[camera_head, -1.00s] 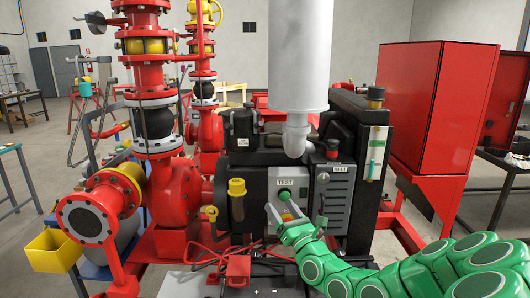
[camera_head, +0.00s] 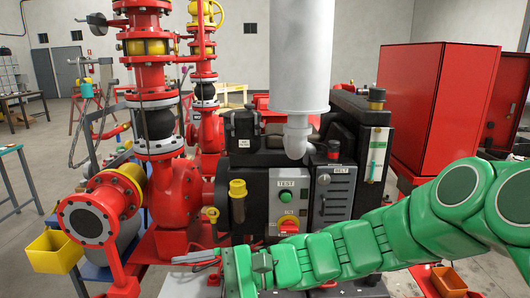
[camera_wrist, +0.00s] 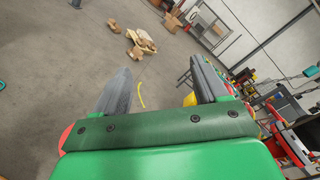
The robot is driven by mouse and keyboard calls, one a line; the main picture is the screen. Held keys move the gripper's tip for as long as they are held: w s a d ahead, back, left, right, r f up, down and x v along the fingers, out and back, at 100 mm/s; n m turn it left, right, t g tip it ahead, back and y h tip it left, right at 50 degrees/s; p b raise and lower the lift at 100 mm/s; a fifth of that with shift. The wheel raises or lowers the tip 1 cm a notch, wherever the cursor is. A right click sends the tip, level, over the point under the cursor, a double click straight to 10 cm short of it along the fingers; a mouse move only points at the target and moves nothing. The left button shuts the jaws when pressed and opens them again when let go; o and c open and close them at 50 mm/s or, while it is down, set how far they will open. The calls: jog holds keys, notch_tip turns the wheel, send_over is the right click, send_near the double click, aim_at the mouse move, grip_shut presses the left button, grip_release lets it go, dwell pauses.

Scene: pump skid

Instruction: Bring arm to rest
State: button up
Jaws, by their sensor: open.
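My green arm (camera_head: 345,250) reaches in from the right across the lower part of the head view, in front of the pump skid. My gripper (camera_head: 210,260) is at its left end, low and pointing left, below the red pipework. In the wrist view my gripper (camera_wrist: 162,85) shows two grey fingers spread apart with nothing between them. Behind them lies open floor.
The red pump pipework (camera_head: 175,190) stands left of the panel. A yellow bin (camera_head: 52,252) hangs at the lower left. A red cabinet (camera_head: 435,100) stands at right. The wrist view shows cardboard boxes (camera_wrist: 140,42) on the floor and a yellow curved strip (camera_wrist: 141,95).

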jog(key=s+d+f+n+h, duration=0.5)
jog(key=s+d+f+h, duration=0.3)
jog(key=s, duration=0.3)
jog(key=s+d+f+t+h, duration=0.1)
jog(key=d+h, duration=0.3)
jog(key=d, duration=0.5)
jog(key=s+d+f+t+h, duration=0.1)
jog(key=d+h, duration=0.4)
jog(key=d, duration=0.5)
jog(key=shift+s+d+n, duration=0.2)
jog(key=shift+s+n, duration=0.2)
jog(key=shift+s, duration=0.15)
jog(key=shift+f, duration=0.1)
jog(key=shift+c, duration=0.5)
